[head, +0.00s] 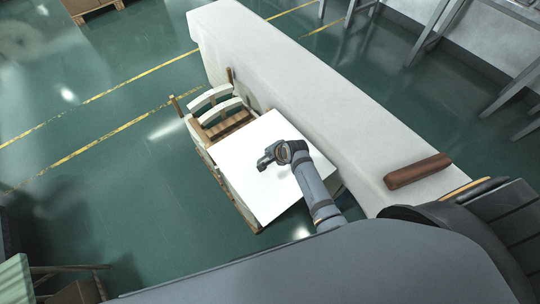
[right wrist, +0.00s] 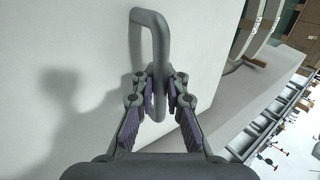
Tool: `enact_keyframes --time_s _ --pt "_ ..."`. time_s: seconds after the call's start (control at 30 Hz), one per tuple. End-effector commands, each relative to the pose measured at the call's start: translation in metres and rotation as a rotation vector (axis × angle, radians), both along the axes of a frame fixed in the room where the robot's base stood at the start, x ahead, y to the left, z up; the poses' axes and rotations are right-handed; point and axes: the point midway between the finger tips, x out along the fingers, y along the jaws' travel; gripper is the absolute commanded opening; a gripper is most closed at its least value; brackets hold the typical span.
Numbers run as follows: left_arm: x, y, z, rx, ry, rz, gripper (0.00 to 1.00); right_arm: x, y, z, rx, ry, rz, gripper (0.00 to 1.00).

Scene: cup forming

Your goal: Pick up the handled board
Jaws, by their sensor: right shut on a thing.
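The handled board (head: 240,178) is a flat white panel in the head view, lying over the near part of a wooden crate. Its grey bar handle (right wrist: 145,20) stands out from the white board face (right wrist: 60,60) in the right wrist view. My right gripper (right wrist: 160,98) is shut on the handle, with a finger on each side of the bar. In the head view my right gripper (head: 264,162) is over the middle of the board and covers the handle. My left gripper is not in view.
The wooden crate (head: 225,190) holds white curved pieces (head: 210,97) at its far end. A long pale bench (head: 300,85) runs close along the crate's right side. A brown block (head: 418,171) lies on it.

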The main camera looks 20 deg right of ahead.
Motion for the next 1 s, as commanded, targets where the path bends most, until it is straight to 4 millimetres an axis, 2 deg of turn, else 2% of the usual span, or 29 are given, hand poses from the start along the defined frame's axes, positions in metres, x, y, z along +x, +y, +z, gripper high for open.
enact_keyframes --time_s 0.1,0.33,0.5,0.6,0.8,1.0 --pt "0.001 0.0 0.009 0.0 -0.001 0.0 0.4 -0.001 -0.005 0.027 -0.002 -0.005 -0.001 0.0" --pt "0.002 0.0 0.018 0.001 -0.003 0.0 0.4 -0.018 -0.05 0.083 -0.007 -0.006 0.002 0.0" --pt "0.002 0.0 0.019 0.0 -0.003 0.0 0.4 -0.035 -0.092 0.099 -0.012 -0.001 0.004 0.0" --pt "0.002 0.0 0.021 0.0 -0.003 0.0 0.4 -0.042 -0.108 0.107 -0.008 -0.002 0.004 0.0" --pt "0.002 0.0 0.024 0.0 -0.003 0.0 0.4 -0.049 -0.126 0.116 -0.003 -0.002 0.002 0.0" --pt "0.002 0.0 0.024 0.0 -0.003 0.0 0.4 -0.05 -0.13 0.118 0.0 -0.002 0.001 0.0"
